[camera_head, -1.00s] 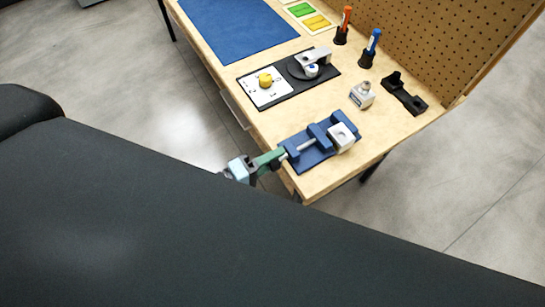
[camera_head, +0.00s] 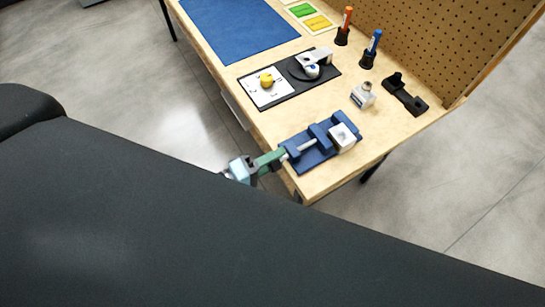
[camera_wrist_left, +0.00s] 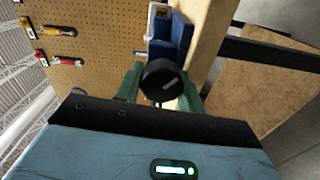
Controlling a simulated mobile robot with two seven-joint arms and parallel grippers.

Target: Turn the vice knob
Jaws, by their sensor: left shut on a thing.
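The blue vice (camera_head: 309,155) lies at the near corner of the table, with a white block (camera_head: 343,137) at its far end. In the left wrist view the vice (camera_wrist_left: 172,35) shows behind its round black knob (camera_wrist_left: 162,80), which has a pale line on its face. My left gripper (camera_head: 277,158) reaches the knob end of the vice from the left. Its green fingers (camera_wrist_left: 160,88) stand on both sides of the knob and are shut on it. In the head view the knob is hidden by the fingers. My right gripper is not in view.
A white and grey part (camera_head: 362,95) and a black holder (camera_head: 405,94) stand beyond the vice. A black board (camera_head: 298,84) with a yellow knob (camera_head: 266,80) lies to the left. A pegboard (camera_head: 450,40) bounds the table's right side.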

